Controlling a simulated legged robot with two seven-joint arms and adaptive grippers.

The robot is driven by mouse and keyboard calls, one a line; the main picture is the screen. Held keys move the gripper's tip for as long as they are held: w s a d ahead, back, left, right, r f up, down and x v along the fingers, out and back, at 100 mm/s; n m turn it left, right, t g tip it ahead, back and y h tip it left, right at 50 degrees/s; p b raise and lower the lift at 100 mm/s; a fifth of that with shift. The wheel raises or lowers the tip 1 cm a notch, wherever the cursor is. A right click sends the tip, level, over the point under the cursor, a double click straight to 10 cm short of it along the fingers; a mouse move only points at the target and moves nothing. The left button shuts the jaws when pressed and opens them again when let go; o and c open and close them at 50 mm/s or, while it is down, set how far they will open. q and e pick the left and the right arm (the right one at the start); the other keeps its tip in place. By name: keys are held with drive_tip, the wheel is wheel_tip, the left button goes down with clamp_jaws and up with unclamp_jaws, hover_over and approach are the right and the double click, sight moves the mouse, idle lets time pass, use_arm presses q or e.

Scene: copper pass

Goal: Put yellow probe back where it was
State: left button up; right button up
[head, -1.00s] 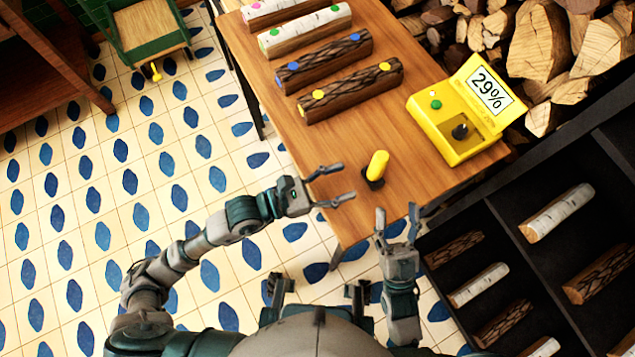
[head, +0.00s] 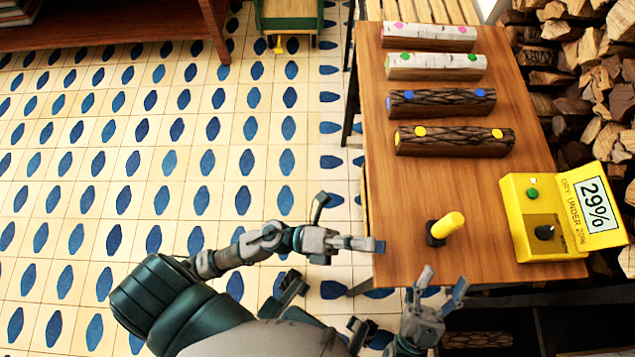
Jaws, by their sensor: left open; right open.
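My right gripper (head: 442,284) is open and empty at the table's front edge, below the probe in the picture. The yellow meter (head: 515,205) stands to the right of the probe and its display reads 29%.
Several logs with coloured dots lie across the table's far part, the nearest with yellow dots (head: 455,142). Stacked firewood (head: 600,110) is at the right. A dark shelf (head: 560,325) is below the front edge. Table surface between the logs and probe is clear.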

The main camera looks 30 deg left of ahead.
use_arm(q)
drive_tip(key=a+n+t+y, duration=0.6)
drive_tip(key=n+t+y, duration=0.2)
drive_tip(key=n, duration=0.8)
drive_tip(key=w+a+n+t+y, duration=0.1)
drive_tip(key=a+n+t+y, duration=0.5)
drive_tip(key=n, duration=1)
drive_tip(key=shift+w+a+f+n+t+y, duration=0.15)
drive_tip(key=shift+a+f+n+t+y, duration=0.25)
drive_tip(key=shift+t+y, duration=0.65)
drive_tip(key=shift+f, duration=0.1)
